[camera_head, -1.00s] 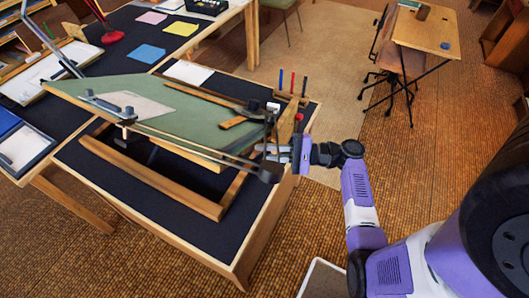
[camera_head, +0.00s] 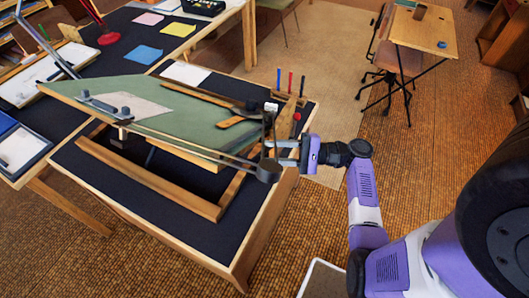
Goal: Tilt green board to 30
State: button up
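The green board (camera_head: 185,124) is tilted on its wooden frame (camera_head: 150,180) on the dark-topped table. A pale sheet (camera_head: 135,103) and a grey clip bar (camera_head: 104,107) lie on it, with wooden strips near its right side. A dark knob (camera_head: 268,171) hangs at the board's front right corner. My gripper (camera_head: 283,153) is at the right edge of the board, beside the upright wooden piece and the knob. Its fingers point left toward the board's edge. I cannot tell whether they touch or grip anything there.
A holder with red, blue and dark pens (camera_head: 290,82) stands behind the gripper. A white paper (camera_head: 186,73) lies behind the board. A desk and chair (camera_head: 400,62) stand at the back right. Floor between is clear.

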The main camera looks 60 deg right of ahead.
jog(key=b+v, duration=0.1)
jog(key=v, duration=0.4)
jog(key=shift+s, duration=0.1)
dwell(0.4)
